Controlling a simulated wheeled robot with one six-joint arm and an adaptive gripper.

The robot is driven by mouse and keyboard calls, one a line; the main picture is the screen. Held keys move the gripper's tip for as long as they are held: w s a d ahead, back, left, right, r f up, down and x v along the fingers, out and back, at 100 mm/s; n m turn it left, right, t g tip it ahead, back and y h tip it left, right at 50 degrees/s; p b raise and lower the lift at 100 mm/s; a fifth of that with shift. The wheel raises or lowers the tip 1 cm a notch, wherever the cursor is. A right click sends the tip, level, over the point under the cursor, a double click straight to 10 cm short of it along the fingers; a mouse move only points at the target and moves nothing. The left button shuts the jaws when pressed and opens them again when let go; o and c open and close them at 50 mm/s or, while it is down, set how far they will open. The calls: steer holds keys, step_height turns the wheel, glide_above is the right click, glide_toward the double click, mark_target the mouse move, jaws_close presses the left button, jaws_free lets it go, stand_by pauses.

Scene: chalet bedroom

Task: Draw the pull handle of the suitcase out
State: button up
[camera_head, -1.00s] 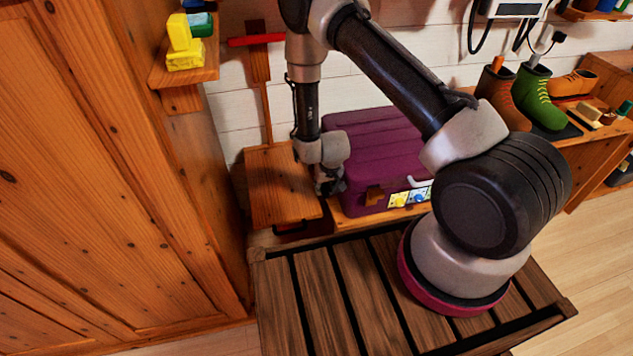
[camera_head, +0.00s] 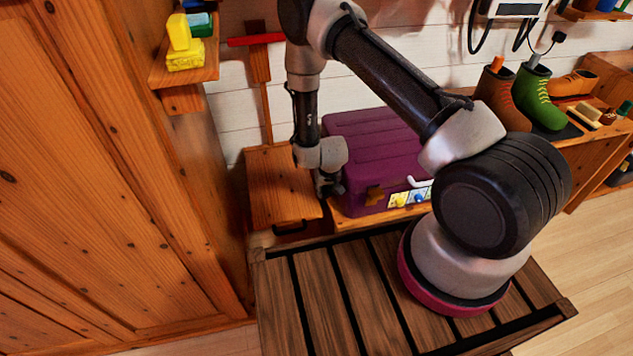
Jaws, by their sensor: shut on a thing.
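The purple suitcase (camera_head: 375,146) lies on a low wooden bench, with stickers and a light side handle on its near face. My gripper (camera_head: 328,187) is at the left end of the suitcase, pointing down beside it. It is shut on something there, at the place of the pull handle. The pull handle itself is hidden behind my gripper and wrist, so I cannot see how far out it is. My arm crosses in front of the suitcase's right part.
A wooden box-like stand (camera_head: 277,190) is just left of my gripper. A tall wooden cabinet (camera_head: 110,170) fills the left side. A shelf with yellow blocks (camera_head: 186,55) juts out above.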

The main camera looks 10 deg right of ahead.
steer(key=shift+a, duration=8.75)
steer(key=o, duration=0.9)
steer(key=v, duration=0.6)
